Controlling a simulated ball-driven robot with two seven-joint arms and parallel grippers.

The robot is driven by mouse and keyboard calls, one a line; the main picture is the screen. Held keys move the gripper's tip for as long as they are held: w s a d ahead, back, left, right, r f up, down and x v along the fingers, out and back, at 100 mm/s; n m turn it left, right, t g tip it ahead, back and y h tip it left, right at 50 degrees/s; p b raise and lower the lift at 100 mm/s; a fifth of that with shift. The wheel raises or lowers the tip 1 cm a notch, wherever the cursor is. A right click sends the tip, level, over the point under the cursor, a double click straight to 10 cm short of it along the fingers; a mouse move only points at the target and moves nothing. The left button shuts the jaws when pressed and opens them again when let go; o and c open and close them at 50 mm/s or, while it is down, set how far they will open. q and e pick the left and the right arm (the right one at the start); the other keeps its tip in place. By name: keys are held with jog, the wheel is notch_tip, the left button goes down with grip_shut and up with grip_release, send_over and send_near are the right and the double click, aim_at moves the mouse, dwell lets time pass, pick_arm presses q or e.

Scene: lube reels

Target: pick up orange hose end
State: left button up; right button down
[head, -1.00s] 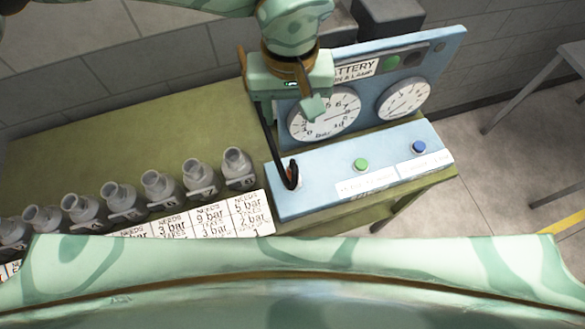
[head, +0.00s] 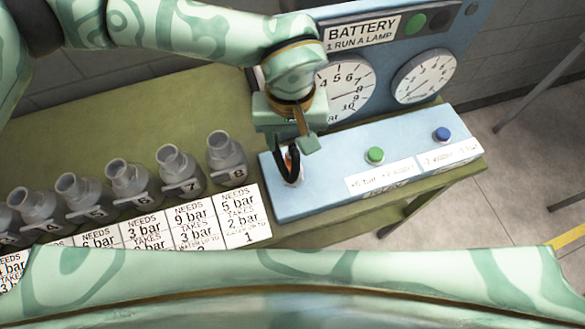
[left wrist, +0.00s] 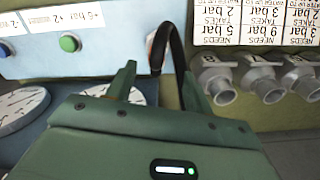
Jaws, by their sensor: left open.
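The black hose (head: 279,158) curves up from the left end of the blue panel's top, its orange end (head: 291,163) seated there and partly hidden by the hose. In the left wrist view the hose (left wrist: 176,45) arches just beyond the fingertips, with only a little orange showing at its base. My left gripper (head: 300,142) hangs just above the hose end, pointing down. In the left wrist view my left gripper (left wrist: 159,70) is open, with the hose in the gap between its fingers as seen from there. I cannot tell whether they touch. My right gripper is not in view.
The blue panel (head: 330,188) carries a green button (head: 375,155), a blue button (head: 442,134) and two gauges (head: 424,76) on its upright back. Several grey numbered nozzles (head: 226,157) stand left, behind white labels (head: 242,216). The green bench (head: 120,120) is clear behind them.

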aim_at(291, 159)
pick_arm(q)
notch_tip(291, 159, down, 6)
jog(key=shift+r, duration=0.1)
jog(key=f, duration=0.2)
jog(key=w+f, duration=0.1)
jog(key=f, duration=0.2)
jog(key=shift+d+f+p, duration=0.15)
jog(key=shift+f+p, duration=0.05)
jog(key=shift+p, duration=0.2)
jog(key=shift+c, duration=0.3)
grip_shut()
